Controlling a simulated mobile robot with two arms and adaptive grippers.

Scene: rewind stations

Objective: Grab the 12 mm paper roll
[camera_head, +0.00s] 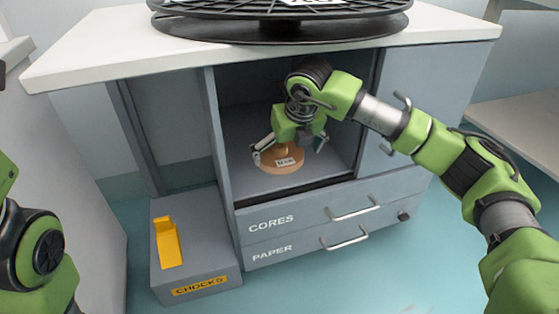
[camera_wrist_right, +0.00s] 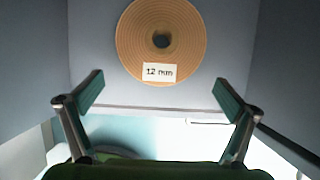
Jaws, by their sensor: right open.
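The orange-brown paper roll (camera_head: 283,168) lies in the open cubby of the grey cabinet, below my right gripper in the head view. In the right wrist view the roll (camera_wrist_right: 140,38) shows its round face, a dark centre hole and a white label reading "12 mm". My right gripper (camera_head: 290,152) is inside the cubby, open, with nothing between its fingers. In the right wrist view its two fingers (camera_wrist_right: 158,82) are spread wide and the roll lies beyond their tips. My left arm shows at the left edge; its gripper is out of view.
The cabinet's white top (camera_head: 100,50) carries a large black reel (camera_head: 280,25). Below the cubby are drawers marked CORES (camera_head: 290,215) and PAPER (camera_head: 290,250). A grey box marked CHOCKS (camera_head: 200,255) holds a yellow chock (camera_head: 168,243). The cubby walls are close around my right gripper.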

